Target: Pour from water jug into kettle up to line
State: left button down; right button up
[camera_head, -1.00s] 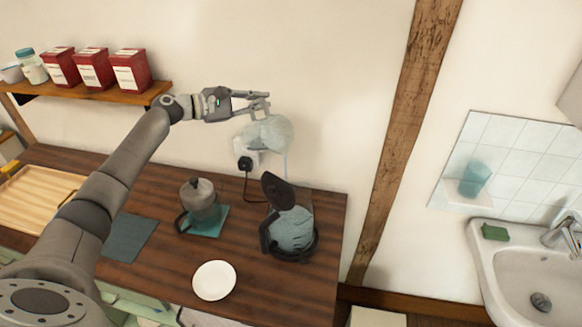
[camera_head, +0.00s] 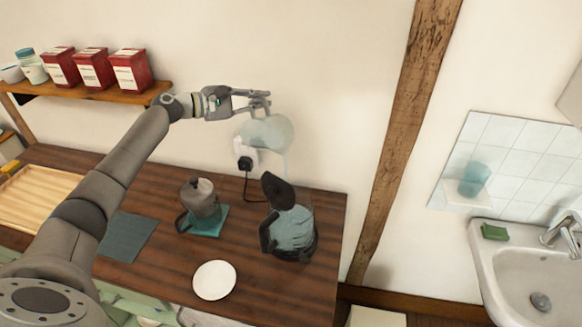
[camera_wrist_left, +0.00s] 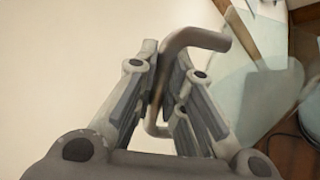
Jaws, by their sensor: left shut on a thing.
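The water jug (camera_head: 267,132) is a clear, pale glass vessel held in the air, tilted right, above the counter. My left gripper (camera_head: 263,99) is shut on its handle. The left wrist view shows the gripper fingers (camera_wrist_left: 163,85) around a bent grey handle (camera_wrist_left: 196,38), with the jug glass (camera_wrist_left: 262,88) at right. A faint pale stream runs from the jug's right end down toward the kettle (camera_head: 292,231). The kettle is glass with a dark base and handle, its dark lid raised, and pale bluish water inside. Its fill line is too small to make out. My right gripper is out of view.
A grey moka pot (camera_head: 200,201) on a teal mat stands left of the kettle. A white plate (camera_head: 214,280) lies in front. A wall socket with a black plug (camera_head: 244,163) is behind the jug. A sink (camera_head: 510,270) is far right.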

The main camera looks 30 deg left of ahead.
pick_arm(q)
jog(key=shift+s+d+r+m, duration=0.15)
jog(key=shift+d+r+m, duration=0.2)
jog(key=shift+r, duration=0.15)
jog(key=shift+s+d+r+m, duration=0.15)
jog(key=shift+d+r+m, duration=0.05)
jog(key=shift+r+m, duration=0.2)
dwell(2.4)
